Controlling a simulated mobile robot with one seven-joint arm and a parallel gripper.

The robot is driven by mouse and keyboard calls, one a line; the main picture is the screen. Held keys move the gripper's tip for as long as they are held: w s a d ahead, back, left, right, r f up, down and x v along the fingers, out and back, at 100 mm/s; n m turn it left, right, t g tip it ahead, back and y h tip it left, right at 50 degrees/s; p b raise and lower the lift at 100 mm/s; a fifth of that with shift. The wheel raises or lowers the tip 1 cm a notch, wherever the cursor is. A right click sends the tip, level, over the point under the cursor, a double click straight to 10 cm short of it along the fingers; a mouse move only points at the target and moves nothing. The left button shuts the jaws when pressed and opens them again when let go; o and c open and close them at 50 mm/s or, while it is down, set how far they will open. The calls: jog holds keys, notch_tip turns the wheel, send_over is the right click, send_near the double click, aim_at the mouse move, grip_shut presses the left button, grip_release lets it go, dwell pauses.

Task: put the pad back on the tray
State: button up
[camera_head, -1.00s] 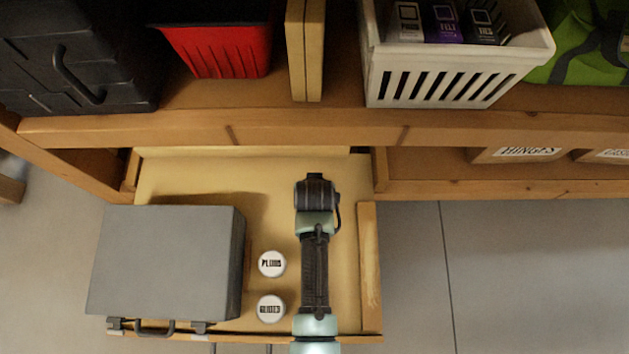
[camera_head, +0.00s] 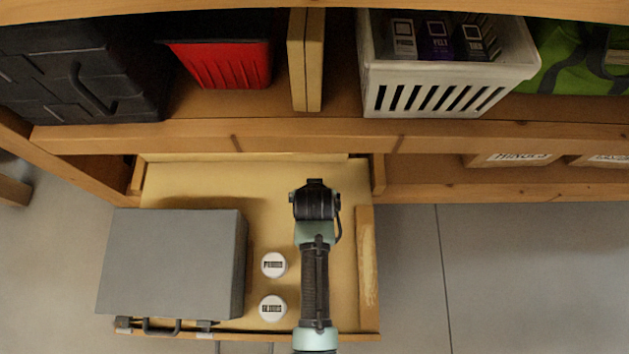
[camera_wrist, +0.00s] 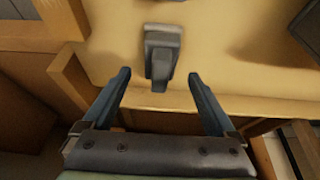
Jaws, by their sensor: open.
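My gripper (camera_wrist: 158,76) is open in the wrist view, with two blue fingers apart and nothing held between them. A small grey block with a narrower darker part (camera_wrist: 162,52) lies on the pale drawer floor, just ahead of and between the fingertips; it may be the pad, but I cannot tell for sure. In the head view my arm's wrist (camera_head: 315,205) is over the right part of the open drawer (camera_head: 205,182) and hides the block and the fingers. I cannot make out a separate tray.
A grey metal case (camera_head: 172,262) fills the drawer's left side. Two white round-topped containers (camera_head: 274,264) (camera_head: 272,308) stand between it and my arm. The drawer's right wall (camera_head: 367,260) is close by. A white basket (camera_head: 440,75) and red bin (camera_head: 222,65) stand on the shelf above.

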jog(key=p+v, duration=0.4)
jog(key=v, duration=0.4)
dwell(0.4)
